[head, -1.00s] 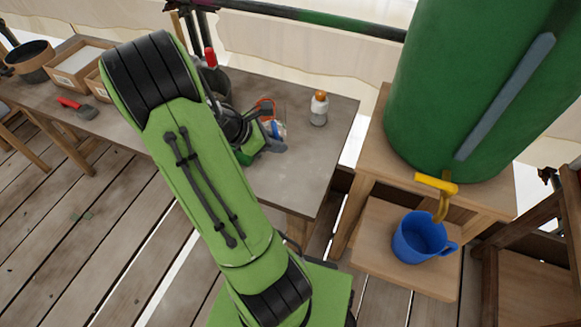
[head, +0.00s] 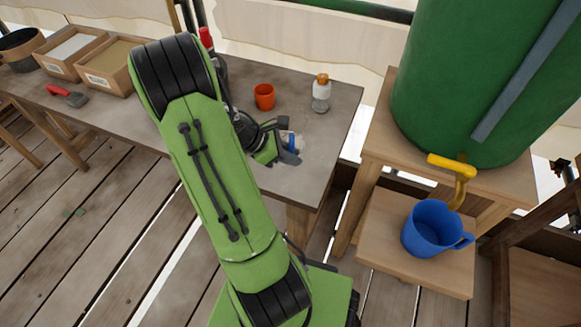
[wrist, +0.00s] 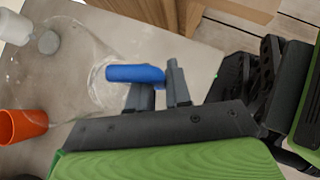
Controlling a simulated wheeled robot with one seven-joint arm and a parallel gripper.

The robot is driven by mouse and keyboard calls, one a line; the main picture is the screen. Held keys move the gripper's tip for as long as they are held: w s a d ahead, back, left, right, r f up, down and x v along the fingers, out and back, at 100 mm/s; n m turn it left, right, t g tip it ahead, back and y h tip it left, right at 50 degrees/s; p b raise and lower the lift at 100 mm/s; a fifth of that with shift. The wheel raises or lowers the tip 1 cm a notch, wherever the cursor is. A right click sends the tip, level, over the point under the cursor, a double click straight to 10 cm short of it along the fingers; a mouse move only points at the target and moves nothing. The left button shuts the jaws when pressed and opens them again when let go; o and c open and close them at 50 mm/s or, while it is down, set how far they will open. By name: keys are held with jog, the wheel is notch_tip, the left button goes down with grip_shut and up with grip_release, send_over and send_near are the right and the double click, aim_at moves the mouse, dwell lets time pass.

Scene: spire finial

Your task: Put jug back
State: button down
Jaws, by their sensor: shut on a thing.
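A clear jug (wrist: 90,62) with a blue handle (wrist: 135,73) is at my gripper (wrist: 162,88) over the grey worktop. The fingers are closed on the handle. In the head view, the gripper (head: 288,157) and the blue handle (head: 287,137) show near the worktop's right end, with the clear body hard to make out. I cannot tell if the jug's base touches the worktop. A larger blue mug-like vessel (head: 428,230) stands on a low wooden shelf below a yellow tap (head: 458,172).
An orange cup (head: 264,97) and a white bottle with an orange cap (head: 321,93) stand on the worktop (head: 330,125) behind the gripper. A large green barrel (head: 455,80) stands on a wooden stand at right. Trays (head: 110,75) and a red-handled tool (head: 67,95) are at left.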

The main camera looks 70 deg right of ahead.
notch_tip(320, 180, down, 4)
jog(key=shift+f+b, duration=0.25)
jog(key=shift+b, duration=0.6)
jog(key=shift+r, duration=0.2)
jog(key=shift+f, duration=0.1)
jog(key=c, duration=1.5)
grip_release()
jog(key=shift+f, duration=0.1)
jog(key=o, duration=0.4)
jog(key=shift+o, duration=0.2)
